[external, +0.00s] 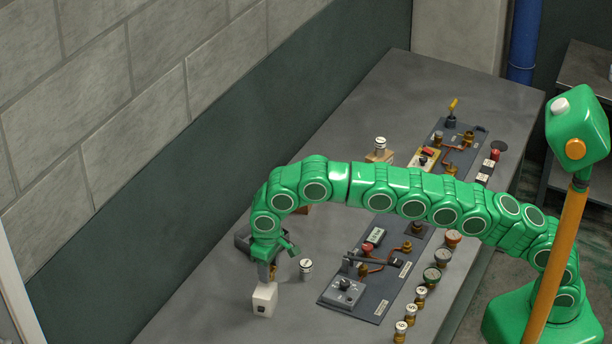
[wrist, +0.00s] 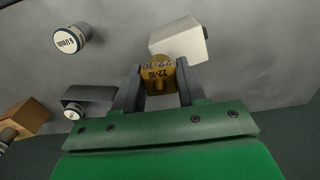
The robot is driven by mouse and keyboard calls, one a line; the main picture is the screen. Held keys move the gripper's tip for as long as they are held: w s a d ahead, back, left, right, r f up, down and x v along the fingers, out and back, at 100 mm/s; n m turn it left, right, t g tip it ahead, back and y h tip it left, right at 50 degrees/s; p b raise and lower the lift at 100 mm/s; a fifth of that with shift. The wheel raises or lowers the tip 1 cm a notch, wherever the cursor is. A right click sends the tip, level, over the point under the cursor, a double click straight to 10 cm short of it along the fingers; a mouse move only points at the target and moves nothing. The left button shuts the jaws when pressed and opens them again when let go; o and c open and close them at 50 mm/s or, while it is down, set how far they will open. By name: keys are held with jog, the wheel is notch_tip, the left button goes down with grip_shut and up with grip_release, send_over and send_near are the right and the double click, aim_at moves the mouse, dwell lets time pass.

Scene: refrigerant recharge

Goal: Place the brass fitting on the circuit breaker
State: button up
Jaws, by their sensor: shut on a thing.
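The brass fitting (wrist: 158,77), a gold-coloured piece with dark marking, sits between the fingers of my gripper (wrist: 158,88) in the wrist view. My gripper (external: 268,271) is shut on it and points down. In the external view the fitting shows only as a small brownish patch between the fingers. A white box with a dark square on its front, which looks like the circuit breaker (external: 264,299), stands on the bench directly below my gripper. The white box (wrist: 181,41) is just beyond the fitting in the wrist view. I cannot tell whether they touch.
A white-capped cylinder (external: 306,267) stands right of the box. A dark panel (external: 375,300) with a gauge box and copper pipes lies further right. Several capped cylinders line the bench's right edge. A dark object (external: 243,240) is behind my gripper. The bench left of the box is clear.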

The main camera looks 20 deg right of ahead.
jog(key=shift+f, duration=0.85)
jog(key=shift+f, duration=0.1)
jog(key=o, duration=1.1)
jog(key=shift+r, duration=3.85)
